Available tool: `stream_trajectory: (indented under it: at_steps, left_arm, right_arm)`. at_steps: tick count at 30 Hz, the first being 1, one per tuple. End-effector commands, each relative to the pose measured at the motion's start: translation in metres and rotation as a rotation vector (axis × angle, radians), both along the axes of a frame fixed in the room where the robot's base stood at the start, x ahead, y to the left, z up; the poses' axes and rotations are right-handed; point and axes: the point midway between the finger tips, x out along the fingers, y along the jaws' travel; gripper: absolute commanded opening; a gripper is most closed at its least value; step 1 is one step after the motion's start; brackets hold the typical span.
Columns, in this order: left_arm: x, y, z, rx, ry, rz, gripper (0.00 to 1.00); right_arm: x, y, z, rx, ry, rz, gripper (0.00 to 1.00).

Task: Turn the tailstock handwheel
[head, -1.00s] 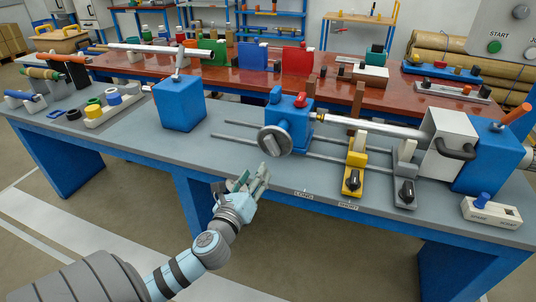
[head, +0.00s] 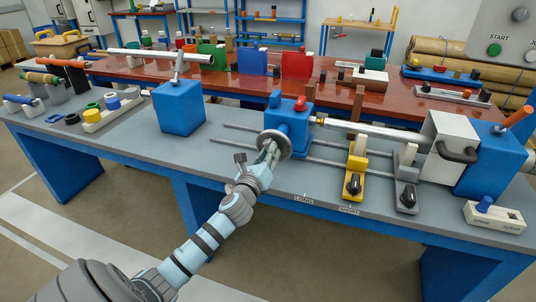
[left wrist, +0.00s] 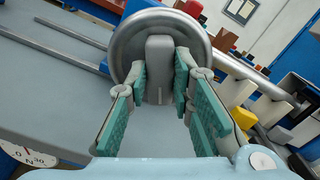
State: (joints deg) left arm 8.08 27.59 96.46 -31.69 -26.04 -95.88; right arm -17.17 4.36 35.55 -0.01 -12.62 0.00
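The tailstock handwheel (head: 284,136) is a grey disc on the front of the blue tailstock (head: 293,117). In the left wrist view, the wheel (left wrist: 126,45) fills the upper middle, with an upright grey grip bar (left wrist: 160,65) across its face. My left gripper (head: 268,153) is at the wheel's face and hides part of it in the head view. My right gripper is not in view.
A steel shaft (head: 372,130) runs right from the tailstock to a grey guard (head: 447,143). Yellow (head: 354,178) and grey (head: 406,183) stops with black knobs stand on the bench (head: 225,165) to the right. A blue block (head: 180,107) stands left; bare bench lies between it and the tailstock.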

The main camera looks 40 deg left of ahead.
Motion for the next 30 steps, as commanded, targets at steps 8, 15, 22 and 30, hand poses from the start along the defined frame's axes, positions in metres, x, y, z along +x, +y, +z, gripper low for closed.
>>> stream_trajectory:
  at_steps: [8, 15, 22, 30]
  left_arm:
    - [-0.0002, -0.0001, -0.0002, -0.007, -0.002, 0.000, 0.00]
    - [-0.0004, 0.0002, -0.0004, -0.068, -0.022, 0.000, 0.00]
    - [-0.0006, 0.0008, -0.0009, -0.212, -0.073, 0.000, 0.00]
    - [-0.0009, 0.0015, -0.0022, -0.447, -0.155, 0.000, 0.00]
  right_arm:
    - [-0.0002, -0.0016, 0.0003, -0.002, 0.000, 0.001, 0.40]
    - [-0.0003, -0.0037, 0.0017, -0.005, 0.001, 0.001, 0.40]
    - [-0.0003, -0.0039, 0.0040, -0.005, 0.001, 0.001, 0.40]
    - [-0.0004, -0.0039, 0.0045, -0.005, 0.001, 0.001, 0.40]
